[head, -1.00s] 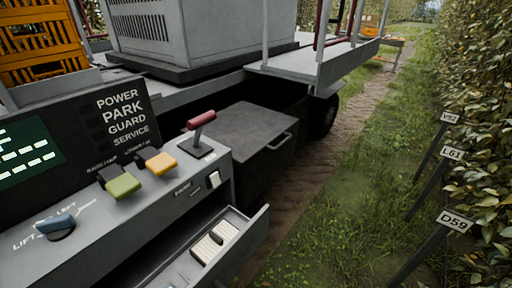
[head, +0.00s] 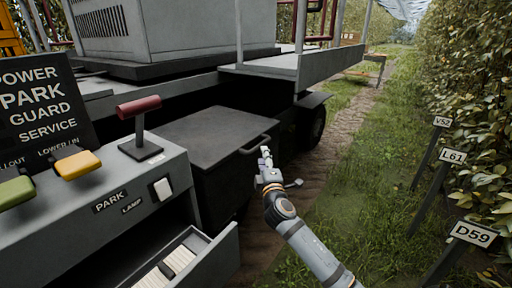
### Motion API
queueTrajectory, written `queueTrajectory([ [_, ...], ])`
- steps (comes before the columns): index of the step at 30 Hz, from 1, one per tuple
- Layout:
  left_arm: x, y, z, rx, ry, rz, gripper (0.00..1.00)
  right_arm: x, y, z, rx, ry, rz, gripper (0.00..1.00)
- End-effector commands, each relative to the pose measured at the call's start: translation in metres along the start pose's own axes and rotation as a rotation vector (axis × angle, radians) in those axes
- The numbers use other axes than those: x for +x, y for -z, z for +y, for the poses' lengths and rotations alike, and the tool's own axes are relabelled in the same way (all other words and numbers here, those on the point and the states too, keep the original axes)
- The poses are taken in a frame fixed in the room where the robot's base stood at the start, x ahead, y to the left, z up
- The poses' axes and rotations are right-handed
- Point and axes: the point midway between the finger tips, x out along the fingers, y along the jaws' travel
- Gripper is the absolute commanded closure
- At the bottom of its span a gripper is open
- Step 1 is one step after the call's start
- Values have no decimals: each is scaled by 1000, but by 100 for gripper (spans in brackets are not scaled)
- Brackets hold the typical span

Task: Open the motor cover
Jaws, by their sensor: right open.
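The motor cover looks to be the dark grey lid (head: 205,135) of the box beside the control console. It lies flat and closed. A bar handle (head: 251,147) sits on its right edge. My right gripper (head: 279,168) is open, at the right end of this handle, with one finger up near the bar and the other out to the right. I cannot tell whether it touches the handle. My left gripper is not in view.
The console (head: 130,195) at left carries a red-handled PARK lever (head: 138,107), yellow and green levers, and a lamp switch. Below it an open drawer (head: 215,262) juts out. A platform (head: 290,65) overhangs behind the box. Signposts and a hedge line the grassy right side.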

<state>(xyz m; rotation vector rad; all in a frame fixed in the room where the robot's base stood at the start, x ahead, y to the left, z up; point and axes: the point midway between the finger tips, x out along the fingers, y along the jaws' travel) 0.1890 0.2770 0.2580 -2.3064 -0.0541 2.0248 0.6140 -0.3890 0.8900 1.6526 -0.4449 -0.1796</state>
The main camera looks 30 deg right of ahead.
Motion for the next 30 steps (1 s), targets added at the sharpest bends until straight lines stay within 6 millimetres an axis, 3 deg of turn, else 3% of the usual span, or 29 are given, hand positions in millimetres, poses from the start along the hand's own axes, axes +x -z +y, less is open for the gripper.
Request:
queueTrajectory([
  [3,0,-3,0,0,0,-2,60,28,0,2,3,-1,-1,59],
  [9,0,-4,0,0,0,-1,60,64,0,0,2,0,-1,59],
  [15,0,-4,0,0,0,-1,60,78,0,-1,1,1,0,59],
  [22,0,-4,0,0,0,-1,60,78,0,-1,1,2,1,59],
  [30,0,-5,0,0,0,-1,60,78,0,-1,1,2,1,96],
])
